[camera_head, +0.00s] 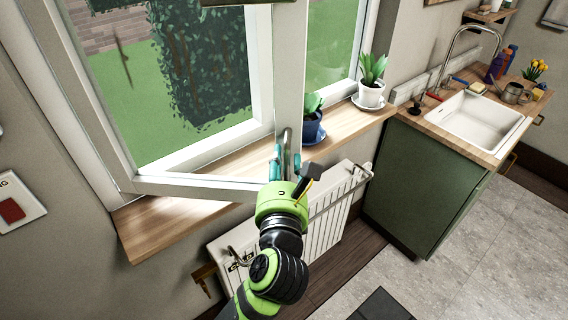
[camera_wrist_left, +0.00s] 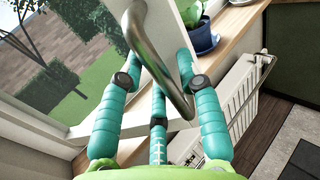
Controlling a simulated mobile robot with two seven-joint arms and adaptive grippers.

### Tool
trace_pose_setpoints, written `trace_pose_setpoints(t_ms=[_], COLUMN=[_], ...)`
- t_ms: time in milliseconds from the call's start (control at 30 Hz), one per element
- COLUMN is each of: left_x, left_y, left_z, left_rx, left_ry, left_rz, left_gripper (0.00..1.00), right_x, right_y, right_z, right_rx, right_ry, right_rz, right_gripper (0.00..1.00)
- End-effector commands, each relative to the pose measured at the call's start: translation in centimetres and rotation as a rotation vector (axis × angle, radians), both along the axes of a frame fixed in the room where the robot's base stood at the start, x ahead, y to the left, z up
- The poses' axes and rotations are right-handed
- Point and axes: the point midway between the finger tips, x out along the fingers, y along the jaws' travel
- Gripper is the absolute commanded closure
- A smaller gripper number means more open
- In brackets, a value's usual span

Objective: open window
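The window (camera_head: 200,184) has a white sash on the left. Its lower edge juts inward over the wooden sill, so it stands ajar. A curved metal handle (camera_head: 287,138) sits on the sash's right upright; it shows large in the left wrist view (camera_wrist_left: 158,62). My left gripper (camera_head: 285,160) is at this handle. Its teal fingers (camera_wrist_left: 158,72) are spread on both sides of the handle, with gaps between; I see no firm closure on it. The gripper hides part of the sash's lower right corner. My right gripper is not in view.
A plant in a blue pot (camera_head: 312,128) stands on the sill (camera_head: 345,125) close right of the gripper. A plant in a white pot (camera_head: 370,92) is farther right. A white radiator (camera_head: 325,222) is below the sill. A green sink cabinet (camera_head: 420,190) stands right.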

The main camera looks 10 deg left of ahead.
Motion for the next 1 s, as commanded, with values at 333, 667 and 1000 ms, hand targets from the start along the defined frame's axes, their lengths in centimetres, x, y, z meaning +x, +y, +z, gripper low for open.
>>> trace_pose_setpoints(t_ms=[333,667,1000], left_x=[-0.2,-4.9,-7.4], left_y=[-0.1,-1.1,-1.5], left_z=[-0.1,-0.2,0.0], left_rx=[0.000,-0.003,-0.001], left_ry=[0.004,0.005,0.001], left_rz=[0.000,-0.002,0.000], left_gripper=[0.54,0.54,0.54], right_x=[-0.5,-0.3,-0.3], right_y=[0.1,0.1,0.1], right_z=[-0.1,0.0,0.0], right_rx=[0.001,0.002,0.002], right_ry=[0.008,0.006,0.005], right_rz=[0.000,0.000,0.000], right_gripper=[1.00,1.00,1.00])
